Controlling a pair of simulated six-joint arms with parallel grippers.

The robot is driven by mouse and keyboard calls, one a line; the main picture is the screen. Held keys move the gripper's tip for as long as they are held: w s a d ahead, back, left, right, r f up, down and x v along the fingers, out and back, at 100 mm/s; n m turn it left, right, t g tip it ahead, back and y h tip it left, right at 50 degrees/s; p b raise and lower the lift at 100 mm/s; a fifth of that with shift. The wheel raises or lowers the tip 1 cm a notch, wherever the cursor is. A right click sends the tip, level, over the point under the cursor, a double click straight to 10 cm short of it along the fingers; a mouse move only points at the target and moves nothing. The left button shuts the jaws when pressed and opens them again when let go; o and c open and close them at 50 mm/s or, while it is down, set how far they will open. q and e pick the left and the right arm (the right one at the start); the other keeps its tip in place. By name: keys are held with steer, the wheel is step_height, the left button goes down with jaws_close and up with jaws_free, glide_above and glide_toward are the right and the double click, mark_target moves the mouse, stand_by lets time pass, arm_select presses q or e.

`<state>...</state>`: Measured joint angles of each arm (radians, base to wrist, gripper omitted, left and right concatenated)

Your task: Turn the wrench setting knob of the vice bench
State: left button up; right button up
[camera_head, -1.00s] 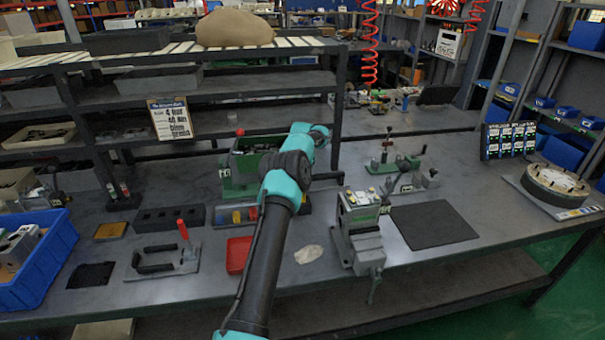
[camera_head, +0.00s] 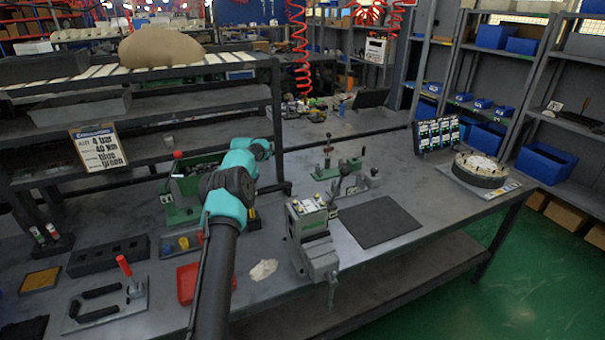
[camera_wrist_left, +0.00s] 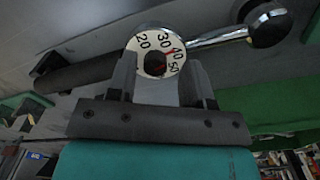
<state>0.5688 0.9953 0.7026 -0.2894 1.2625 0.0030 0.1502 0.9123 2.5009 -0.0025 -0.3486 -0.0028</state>
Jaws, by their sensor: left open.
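In the left wrist view a round white dial knob (camera_wrist_left: 150,45) shows the numbers 20, 30, 40 and 50, with a small red mark near 40. A wrench with a dark grip (camera_wrist_left: 90,72) on the left and a chrome shaft with a ball end (camera_wrist_left: 268,24) on the right lies behind it. My left gripper (camera_wrist_left: 160,75) is open, one finger to each side of the knob; I cannot tell whether they touch it. In the head view my arm hides this gripper. A dark bar (camera_head: 274,188) shows just right of the arm. My right gripper is not in view.
A grey-green vice (camera_head: 314,240) stands on the bench right of my arm, beside a black mat (camera_head: 380,221). A red tray (camera_head: 187,284) and a black block (camera_head: 108,254) lie on the left.

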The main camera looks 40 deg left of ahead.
arm_select(q)
steer(key=shift+d+f+n, duration=0.1)
steer(key=shift+n, duration=0.3)
